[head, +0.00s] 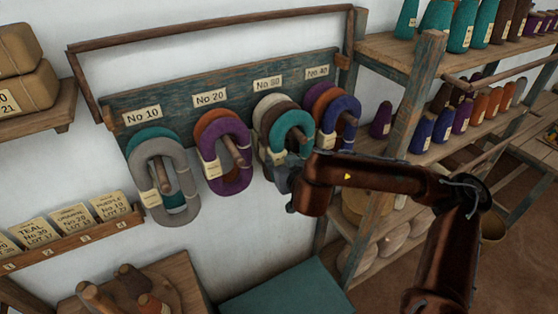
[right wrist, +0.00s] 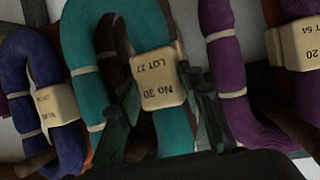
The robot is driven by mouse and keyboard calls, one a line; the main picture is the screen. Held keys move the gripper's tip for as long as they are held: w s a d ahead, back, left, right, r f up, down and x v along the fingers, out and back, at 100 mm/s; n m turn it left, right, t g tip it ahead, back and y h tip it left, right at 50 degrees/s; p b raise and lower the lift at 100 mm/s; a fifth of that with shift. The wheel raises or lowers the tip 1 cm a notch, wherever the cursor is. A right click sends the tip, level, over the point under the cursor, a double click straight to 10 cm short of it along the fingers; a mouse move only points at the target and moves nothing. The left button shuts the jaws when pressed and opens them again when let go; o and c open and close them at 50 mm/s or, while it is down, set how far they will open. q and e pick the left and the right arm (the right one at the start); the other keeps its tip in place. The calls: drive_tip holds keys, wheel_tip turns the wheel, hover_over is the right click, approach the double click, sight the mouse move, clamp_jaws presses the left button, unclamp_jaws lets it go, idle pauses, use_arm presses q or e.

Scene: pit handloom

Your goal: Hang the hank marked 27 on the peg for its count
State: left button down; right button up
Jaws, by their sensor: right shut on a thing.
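The teal hank (head: 292,122) is in front of the hanks at the third peg label (head: 268,84), which looks like No 30. In the right wrist view, the tag (right wrist: 163,80) of this teal hank (right wrist: 180,137) reads No 30, LOT 27. My right gripper (head: 283,172) is at the hank's lower part, its fingers shut on the hank by the tag. A brown hank shows through the loop. Whether the peg passes through the teal loop is hard to tell, as the gripper covers the lower part. My left gripper is out of view.
Grey (head: 165,172), purple (head: 212,150) and blue (head: 343,118) hanks hang at the No 10, No 20 and No 40 labels, close on both sides. A shelf with yarn cones (head: 462,115) stands right. A card rack (head: 70,243) is at lower left.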

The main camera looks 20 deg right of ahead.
drive_tip(key=shift+s+a+f, duration=0.15)
drive_tip(key=shift+s+f, duration=0.05)
drive_tip(key=shift+f, duration=0.55)
drive_tip(key=o, duration=1.4)
drive_tip(key=shift+w+r, duration=0.2)
drive_tip(key=shift+w, duration=0.1)
drive_tip(key=shift+c, duration=0.2)
drive_tip(key=shift+s+r, duration=0.1)
drive_tip(key=shift+r, duration=0.05)
